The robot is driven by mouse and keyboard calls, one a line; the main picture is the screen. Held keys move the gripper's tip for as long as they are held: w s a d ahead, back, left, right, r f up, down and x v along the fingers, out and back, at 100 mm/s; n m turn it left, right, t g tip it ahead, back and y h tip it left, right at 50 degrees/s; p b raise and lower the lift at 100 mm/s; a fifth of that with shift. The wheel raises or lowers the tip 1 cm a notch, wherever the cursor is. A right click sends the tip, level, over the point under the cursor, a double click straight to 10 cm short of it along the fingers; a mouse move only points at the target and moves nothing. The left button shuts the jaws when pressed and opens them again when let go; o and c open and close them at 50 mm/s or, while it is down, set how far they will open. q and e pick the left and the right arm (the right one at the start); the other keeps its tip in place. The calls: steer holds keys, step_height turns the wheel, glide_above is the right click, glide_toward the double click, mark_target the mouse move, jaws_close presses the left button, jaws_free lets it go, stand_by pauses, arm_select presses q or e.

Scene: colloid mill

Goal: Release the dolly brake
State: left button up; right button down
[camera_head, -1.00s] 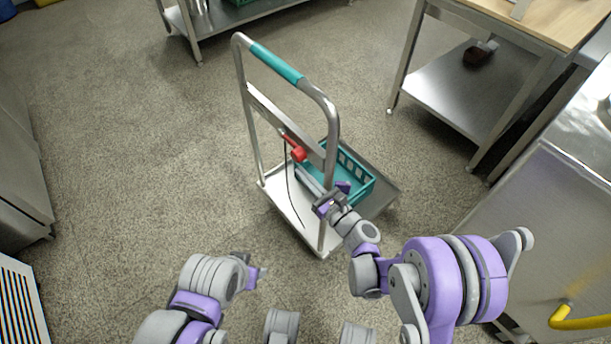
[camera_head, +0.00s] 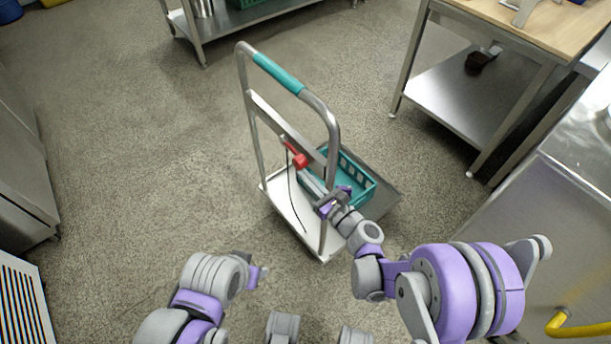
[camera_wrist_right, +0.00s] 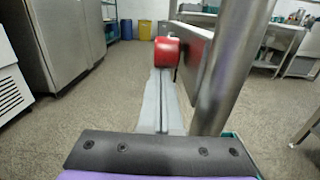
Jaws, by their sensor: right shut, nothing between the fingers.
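The dolly has a tall metal frame (camera_head: 247,105) with a teal grip (camera_head: 277,72) on top. Its red brake lever (camera_head: 299,160) sits on the crossbar and slants down to a thick red end, which also shows in the right wrist view (camera_wrist_right: 167,51). My right gripper (camera_head: 304,174) is shut and empty, its long grey fingers (camera_wrist_right: 160,95) pointing at the red end from just below. I cannot tell whether the tips touch it. My left gripper (camera_head: 262,276) hangs low, away from the dolly; its jaws are too small to read.
A teal crate (camera_head: 357,180) stands on the dolly's platform (camera_head: 290,208). A frame post (camera_wrist_right: 232,70) rises close to the right of my right fingers. A dark cable (camera_head: 291,195) hangs below the crossbar. A steel table (camera_head: 470,95) stands at right; the floor at left is clear.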

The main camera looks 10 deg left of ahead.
mark_target(301, 163)
steer(key=shift+r, duration=0.2)
step_height(301, 163, up, 3)
steer(key=g+h+p, duration=0.1)
steer(key=h+p, duration=0.1)
steer(key=p, duration=0.1)
steer(key=shift+s+d+g, duration=0.1)
steer(key=shift+d+g, duration=0.05)
steer(key=shift+g, duration=0.15)
steer(key=shift+r+p, duration=0.55)
steer(key=shift+r, duration=0.05)
steer(key=shift+w+a+r+p, duration=0.15)
steer(key=shift+a+r+p, duration=0.1)
steer(key=shift+r, duration=0.45)
steer(key=shift+w+a+r+p, duration=0.15)
steer(key=shift+r+p, duration=0.1)
steer(key=shift+r, duration=0.45)
